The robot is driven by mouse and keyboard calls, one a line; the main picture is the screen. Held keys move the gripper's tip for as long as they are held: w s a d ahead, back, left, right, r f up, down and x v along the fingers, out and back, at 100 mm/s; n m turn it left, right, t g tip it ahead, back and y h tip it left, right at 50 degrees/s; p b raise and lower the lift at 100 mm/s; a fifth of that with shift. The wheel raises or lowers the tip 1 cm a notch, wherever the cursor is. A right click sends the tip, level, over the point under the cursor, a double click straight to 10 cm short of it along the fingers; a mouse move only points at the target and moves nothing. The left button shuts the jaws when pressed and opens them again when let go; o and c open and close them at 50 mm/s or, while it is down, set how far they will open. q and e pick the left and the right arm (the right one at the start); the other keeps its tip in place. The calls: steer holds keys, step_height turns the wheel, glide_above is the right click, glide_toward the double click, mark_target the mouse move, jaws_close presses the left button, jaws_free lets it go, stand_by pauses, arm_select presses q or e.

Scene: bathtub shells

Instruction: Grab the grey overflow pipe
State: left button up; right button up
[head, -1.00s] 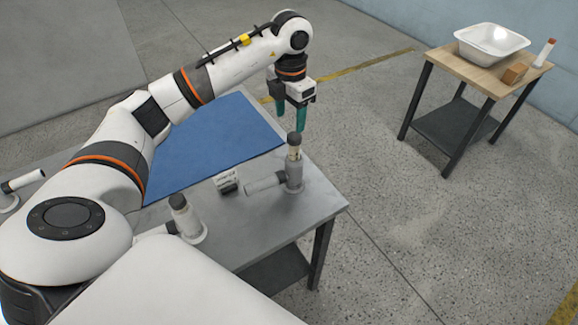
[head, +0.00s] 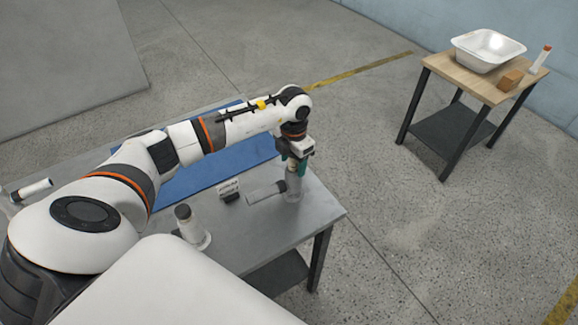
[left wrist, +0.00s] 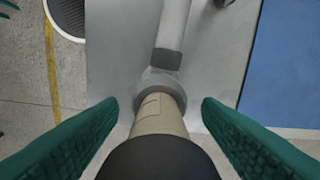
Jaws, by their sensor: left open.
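The grey overflow pipe (head: 293,189) stands upright near the right end of the grey metal table, with a side branch (head: 265,193) pointing left. In the left wrist view the pipe (left wrist: 158,85) has a grey body, a beige neck (left wrist: 158,119) and a dark cap (left wrist: 158,160) close to the camera. My left gripper (head: 294,167) points down over the pipe's top. Its green fingers are open on both sides of the neck, with visible gaps in the wrist view (left wrist: 160,108). The fingers partly hide the pipe's top in the head view. My right gripper is not in view.
A second pipe with a dark cap (head: 190,227) stands at the table's front, and another white pipe (head: 32,190) lies far left. A small black-and-white block (head: 229,190) and a blue mat (head: 205,172) are on the table (head: 262,230). A wooden side table (head: 440,64) bears a white basin (head: 488,50).

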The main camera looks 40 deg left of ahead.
arm_select(q)
jaws_close()
stand_by(0.3)
